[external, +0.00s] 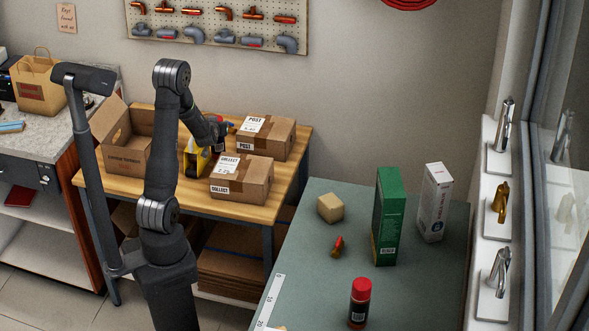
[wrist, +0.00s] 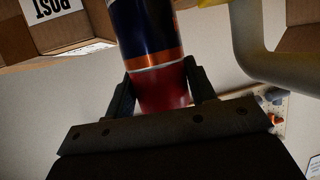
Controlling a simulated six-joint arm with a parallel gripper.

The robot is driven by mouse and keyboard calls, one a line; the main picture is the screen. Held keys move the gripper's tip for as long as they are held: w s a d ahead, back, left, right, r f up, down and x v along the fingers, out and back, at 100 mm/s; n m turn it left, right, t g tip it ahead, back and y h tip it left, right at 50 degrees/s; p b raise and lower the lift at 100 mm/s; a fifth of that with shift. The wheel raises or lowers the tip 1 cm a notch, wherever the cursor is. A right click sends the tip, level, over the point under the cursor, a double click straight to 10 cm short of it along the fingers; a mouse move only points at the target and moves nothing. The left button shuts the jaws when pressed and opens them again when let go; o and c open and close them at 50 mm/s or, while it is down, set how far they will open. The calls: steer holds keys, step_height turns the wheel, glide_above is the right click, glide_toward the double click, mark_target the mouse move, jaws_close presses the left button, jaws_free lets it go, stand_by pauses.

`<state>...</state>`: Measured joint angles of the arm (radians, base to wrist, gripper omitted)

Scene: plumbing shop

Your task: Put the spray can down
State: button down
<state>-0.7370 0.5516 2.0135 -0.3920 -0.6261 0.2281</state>
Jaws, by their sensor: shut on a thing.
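My gripper (external: 220,131) is over the wooden table in the external view, close to the two taped cartons. In the wrist view my gripper (wrist: 160,82) is shut on a spray can (wrist: 150,35), with one finger on each side of it. The can is dark blue with an orange band and a red end between the fingers. Its far end runs out of the top of the picture. In the external view the can is small and mostly hidden by my gripper, so I cannot tell whether it touches the table.
Cartons marked POST (external: 266,137) and COLLECT (external: 241,178), an open carton (external: 122,145) and a yellow item (external: 191,160) crowd the wooden table (external: 262,209). The green table (external: 310,217) bears a red-capped can (external: 359,304), a green box (external: 388,217) and a white box (external: 434,203).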

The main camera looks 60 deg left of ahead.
step_height(320, 180, up, 18)
steer(key=shift+f, duration=0.25)
stand_by(0.4)
